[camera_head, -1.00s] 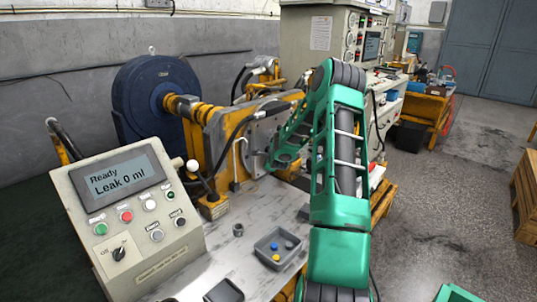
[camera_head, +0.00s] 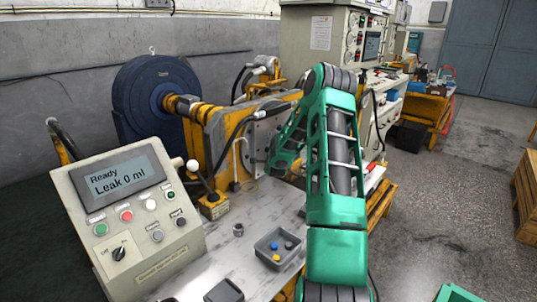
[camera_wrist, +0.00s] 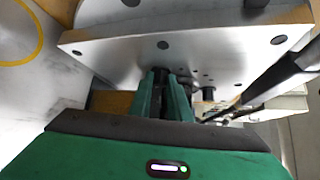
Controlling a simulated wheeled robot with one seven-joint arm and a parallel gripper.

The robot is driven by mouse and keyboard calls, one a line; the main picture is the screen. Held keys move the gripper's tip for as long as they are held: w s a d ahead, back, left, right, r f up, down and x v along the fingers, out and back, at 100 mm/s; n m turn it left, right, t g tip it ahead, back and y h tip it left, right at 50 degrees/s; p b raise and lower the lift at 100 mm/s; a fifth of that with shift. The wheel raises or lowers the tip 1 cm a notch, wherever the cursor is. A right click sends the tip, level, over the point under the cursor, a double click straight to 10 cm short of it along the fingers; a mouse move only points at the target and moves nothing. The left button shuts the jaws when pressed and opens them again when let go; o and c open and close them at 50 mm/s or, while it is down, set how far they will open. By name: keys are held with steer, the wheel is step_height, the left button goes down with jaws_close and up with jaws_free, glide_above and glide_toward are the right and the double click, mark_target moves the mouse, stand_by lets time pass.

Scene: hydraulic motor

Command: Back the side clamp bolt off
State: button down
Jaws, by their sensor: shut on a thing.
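In the wrist view my gripper (camera_wrist: 165,92) has its two green fingers closed around a dark, upright bolt-like piece, the side clamp bolt (camera_wrist: 160,78), just under the edge of a grey metal plate (camera_wrist: 205,55). The fingers hide most of the bolt, so its thread and seat cannot be seen. In the head view my green arm reaches down to the right side of the yellow test-stand fixture (camera_head: 222,135). The arm covers the fingertips and the bolt there.
A control box (camera_head: 135,220) reading "Ready, Leak 0 ml" stands at the front left. A grey tray (camera_head: 280,248) with small coloured pieces and a dark nut-like ring (camera_head: 238,230) lie on the metal bench (camera_head: 225,262).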

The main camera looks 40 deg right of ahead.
steer(key=shift+f+n+t+h, duration=0.4)
steer(key=shift+n+t+h, duration=0.2)
steer(key=shift+n+t, duration=0.4)
steer(key=shift+f+n+t+h, duration=0.35)
steer(key=shift+n+t+h, duration=0.3)
steer(key=shift+n, duration=0.6)
steer(key=shift+f+n+t+h, duration=0.4)
steer(key=shift+n+t+h, duration=0.15)
steer(key=shift+n+t, duration=0.45)
steer(key=shift+n, duration=0.25)
steer(key=c, duration=1.6)
jaws_free()
steer(key=shift+c, duration=0.2)
steer(key=shift+r, duration=0.1)
steer(key=shift+r, duration=0.2)
